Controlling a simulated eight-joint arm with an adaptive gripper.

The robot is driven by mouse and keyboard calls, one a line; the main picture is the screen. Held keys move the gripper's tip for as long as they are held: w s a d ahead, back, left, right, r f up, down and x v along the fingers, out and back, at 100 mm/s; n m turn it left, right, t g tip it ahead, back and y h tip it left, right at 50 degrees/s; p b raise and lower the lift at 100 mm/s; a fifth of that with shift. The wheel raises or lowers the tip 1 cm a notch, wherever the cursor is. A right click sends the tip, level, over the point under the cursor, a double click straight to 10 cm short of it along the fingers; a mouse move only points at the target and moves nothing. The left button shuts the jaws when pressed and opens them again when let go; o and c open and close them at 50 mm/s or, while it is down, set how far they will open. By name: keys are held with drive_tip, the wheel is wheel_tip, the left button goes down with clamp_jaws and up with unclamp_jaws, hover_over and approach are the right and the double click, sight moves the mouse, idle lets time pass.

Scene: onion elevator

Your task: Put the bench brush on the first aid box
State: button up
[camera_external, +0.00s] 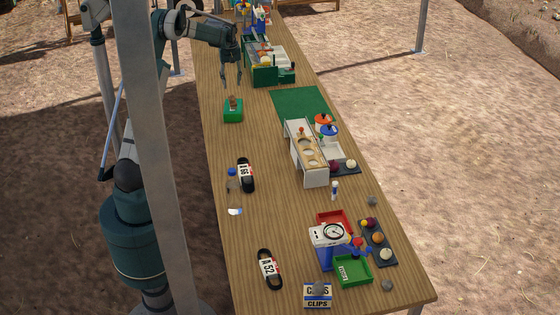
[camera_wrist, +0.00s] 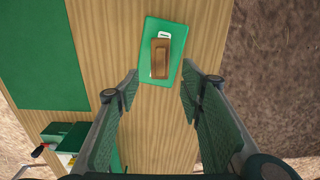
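The first aid box (camera_external: 233,116) is a small green box near the left edge of the long wooden table. The bench brush (camera_external: 232,102), with a brown body, is on top of it. In the wrist view the brush (camera_wrist: 160,59) lies across the top of the green box (camera_wrist: 176,34), over part of a white label. The brush does not overhang the box in that view. My gripper (camera_external: 231,85) is open and empty, above and a little behind the box. In the wrist view its fingers (camera_wrist: 160,95) stand apart, clear of the brush and box.
A green mat (camera_external: 300,102) lies right of the box. A green machine (camera_external: 264,74) stands further back. A white rack (camera_external: 306,152), black strapped weights (camera_external: 246,174) and a scale (camera_external: 328,234) stand nearer the front. Bare wood surrounds the box.

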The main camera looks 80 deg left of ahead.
drive_tip(key=w+d+r+m, duration=0.2)
drive_tip(key=w+d+r, duration=0.55)
drive_tip(key=d, duration=0.35)
drive_tip(key=w+d+r+m+t+y, duration=0.15)
drive_tip(key=d+r, duration=0.35)
drive_tip(key=d, duration=0.6)
drive_tip(key=w+d+r+m, duration=0.25)
drive_tip(key=d+r, duration=0.25)
drive_tip(key=d, duration=0.7)
drive_tip(key=w+d+r+m+t, duration=0.15)
drive_tip(key=d+r, duration=0.35)
drive_tip(key=d, duration=0.6)
drive_tip(key=s+d+m+t, duration=0.1)
drive_tip(key=s+d+m, duration=0.25)
drive_tip(key=d, duration=0.75)
drive_tip(key=s+d+m+t, duration=0.15)
drive_tip(key=s+d, duration=0.35)
drive_tip(key=d, duration=0.5)
drive_tip(key=s+d+m, duration=0.3)
drive_tip(key=s+d, duration=0.2)
drive_tip(key=d, duration=0.6)
drive_tip(key=s+d+f+m+t+h, duration=0.1)
drive_tip(key=s+d+f+m, duration=0.1)
drive_tip(key=s+d, duration=0.5)
drive_tip(key=shift+s+d+f+t, duration=0.35)
drive_tip(key=shift+d+f, duration=0.4)
drive_tip(key=shift+f, duration=0.05)
